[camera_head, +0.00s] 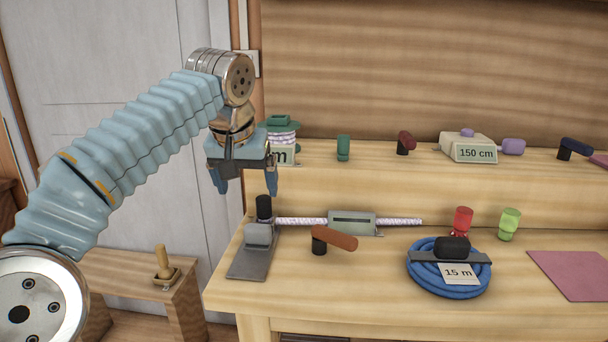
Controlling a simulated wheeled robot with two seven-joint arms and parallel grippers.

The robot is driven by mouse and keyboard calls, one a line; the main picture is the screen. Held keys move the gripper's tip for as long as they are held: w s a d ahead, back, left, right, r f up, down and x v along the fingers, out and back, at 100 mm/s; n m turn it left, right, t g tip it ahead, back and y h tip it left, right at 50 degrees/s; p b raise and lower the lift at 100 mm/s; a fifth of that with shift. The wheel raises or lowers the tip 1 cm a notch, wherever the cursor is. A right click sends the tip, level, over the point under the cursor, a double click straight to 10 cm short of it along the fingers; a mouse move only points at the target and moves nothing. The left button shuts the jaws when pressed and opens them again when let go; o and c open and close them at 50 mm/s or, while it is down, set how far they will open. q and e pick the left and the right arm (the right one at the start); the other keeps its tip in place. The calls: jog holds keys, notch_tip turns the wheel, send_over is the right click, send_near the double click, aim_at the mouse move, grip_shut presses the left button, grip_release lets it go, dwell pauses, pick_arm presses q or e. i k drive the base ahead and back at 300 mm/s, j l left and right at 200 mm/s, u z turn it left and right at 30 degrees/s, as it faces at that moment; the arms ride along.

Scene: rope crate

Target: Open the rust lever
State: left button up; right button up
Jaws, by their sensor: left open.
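The rust lever (334,238) is an orange-brown handle on a short black post. It stands on the lower bench top, just right of a grey clamp plate, with its handle pointing right. My left gripper (246,188) hangs fingers down, left of the lever and higher up. Its two blue fingers are apart, with nothing between them. It is not touching the lever. My right gripper is not in view.
A grey clamp (258,236) with a black knob and a rope through a grey block (352,223) stand by the lever. A blue rope coil (449,283), a red cup (462,221) and a green cup (509,224) are to the right. The bench front (330,298) is clear.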

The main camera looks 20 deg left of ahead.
aim_at(322, 234)
jog(key=k, duration=1)
